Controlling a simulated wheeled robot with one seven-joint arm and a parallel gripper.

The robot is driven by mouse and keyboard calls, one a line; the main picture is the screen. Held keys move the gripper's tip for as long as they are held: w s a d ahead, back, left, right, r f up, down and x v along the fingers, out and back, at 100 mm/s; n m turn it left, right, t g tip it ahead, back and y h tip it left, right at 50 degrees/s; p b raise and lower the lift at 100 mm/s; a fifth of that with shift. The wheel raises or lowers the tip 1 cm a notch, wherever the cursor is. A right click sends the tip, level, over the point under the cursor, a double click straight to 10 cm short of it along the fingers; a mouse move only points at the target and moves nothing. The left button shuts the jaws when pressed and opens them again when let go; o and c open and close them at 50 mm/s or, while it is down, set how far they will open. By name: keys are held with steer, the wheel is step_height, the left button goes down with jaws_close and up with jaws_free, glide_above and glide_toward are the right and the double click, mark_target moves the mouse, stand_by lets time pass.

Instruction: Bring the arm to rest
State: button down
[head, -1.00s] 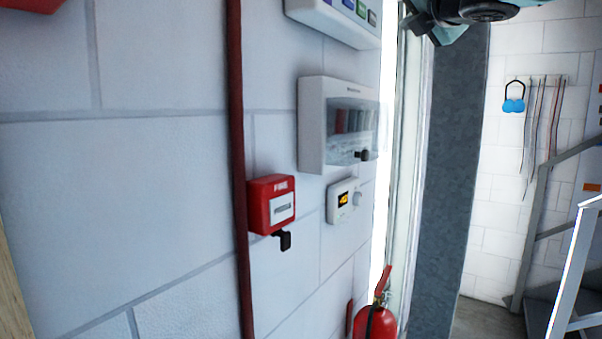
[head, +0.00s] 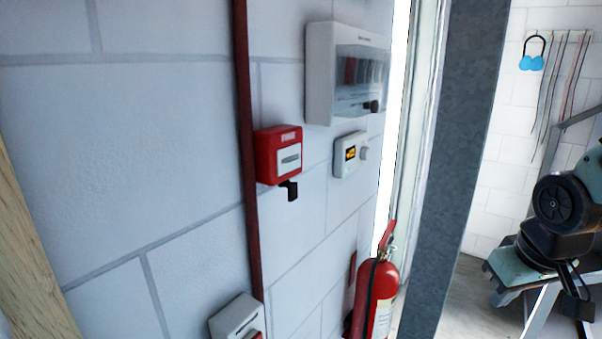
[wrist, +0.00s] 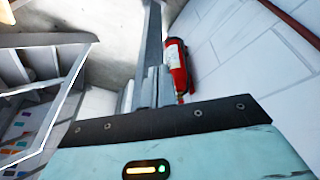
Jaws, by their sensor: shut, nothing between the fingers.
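My gripper (wrist: 156,75) shows in the wrist view as grey fingers close together beyond the dark band of its teal housing. It is shut and empty. In the head view, part of my arm (head: 562,203), teal and black with a round joint cover, is at the right edge, in front of a grey stair frame. I cannot clearly make out the fingers there.
A red fire extinguisher (head: 376,295) stands by the wall; it also shows in the wrist view (wrist: 177,68). The wall holds a red call box (head: 278,155), a white panel box (head: 345,75) and a thermostat (head: 350,154). A blue padlock-like item (head: 532,62) hangs at the back.

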steer(key=s+a+f+n+g+b, duration=0.1)
steer(key=s+a+f+n+b, duration=0.2)
steer(key=s+a, duration=0.5)
steer(key=s+a+f+n+g+b, duration=0.2)
steer(key=s+a+f+n+b, duration=0.1)
steer(key=s+a+f+b, duration=0.3)
steer(key=s+a, duration=0.2)
steer(key=a, duration=0.2)
steer(key=shift+a+y, duration=0.25)
steer(key=shift+y, duration=0.15)
